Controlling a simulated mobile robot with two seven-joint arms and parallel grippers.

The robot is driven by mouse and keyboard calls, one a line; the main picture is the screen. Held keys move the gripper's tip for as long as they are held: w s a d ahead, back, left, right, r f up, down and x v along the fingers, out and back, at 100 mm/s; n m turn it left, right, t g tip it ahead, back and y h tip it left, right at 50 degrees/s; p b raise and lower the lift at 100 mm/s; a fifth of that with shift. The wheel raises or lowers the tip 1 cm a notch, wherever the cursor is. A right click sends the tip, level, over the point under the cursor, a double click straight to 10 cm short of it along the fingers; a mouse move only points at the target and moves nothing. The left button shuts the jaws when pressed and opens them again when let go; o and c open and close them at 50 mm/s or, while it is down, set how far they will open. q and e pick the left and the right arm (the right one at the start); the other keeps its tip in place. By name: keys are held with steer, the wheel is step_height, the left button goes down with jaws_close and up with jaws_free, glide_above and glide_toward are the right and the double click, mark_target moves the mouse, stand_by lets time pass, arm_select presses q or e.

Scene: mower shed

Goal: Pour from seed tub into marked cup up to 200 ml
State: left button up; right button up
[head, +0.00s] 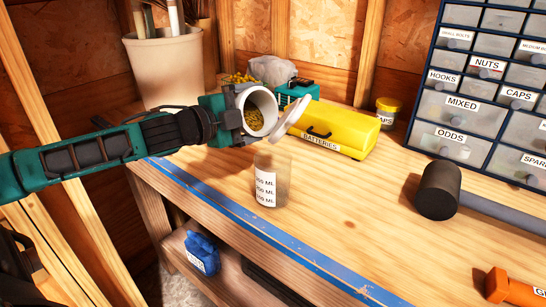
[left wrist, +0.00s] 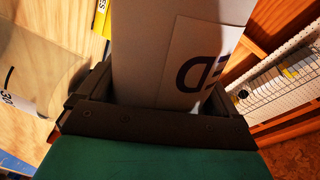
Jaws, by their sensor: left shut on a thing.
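The white seed tub (head: 263,98) is held tilted above the bench, its open mouth facing the head camera and yellowish seeds visible inside. A pale round lid-like piece (head: 291,117) juts out at its right. My left gripper (head: 236,115) is shut on the tub; the left wrist view shows the tub's wall and part of its label (left wrist: 205,65) between the fingers. The clear marked cup (head: 271,178) stands upright on the bench below the tub, with ML marks on its front. I see no seeds in the cup. My right gripper is out of view.
A yellow batteries case (head: 345,130) lies behind the cup. A drawer cabinet (head: 470,133) stands at the back right. Blue tape (head: 235,213) runs along the front edge.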

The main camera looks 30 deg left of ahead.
arm_select(q)
steer(key=shift+s+d+f+m+b, duration=0.15)
steer(key=shift+d+f+m+b, duration=0.2)
steer(key=shift+d+m, duration=0.45)
stand_by(0.6)
steer(key=shift+s+d+r+m+y+p, duration=0.1)
steer(key=shift+d+r+m+y+p, duration=0.15)
steer(key=shift+m, duration=0.45)
steer(key=shift+d+r+m+y+p, duration=0.15)
steer(key=shift+d+m, duration=0.15)
steer(key=shift+m, duration=0.4)
stand_by(3.7)
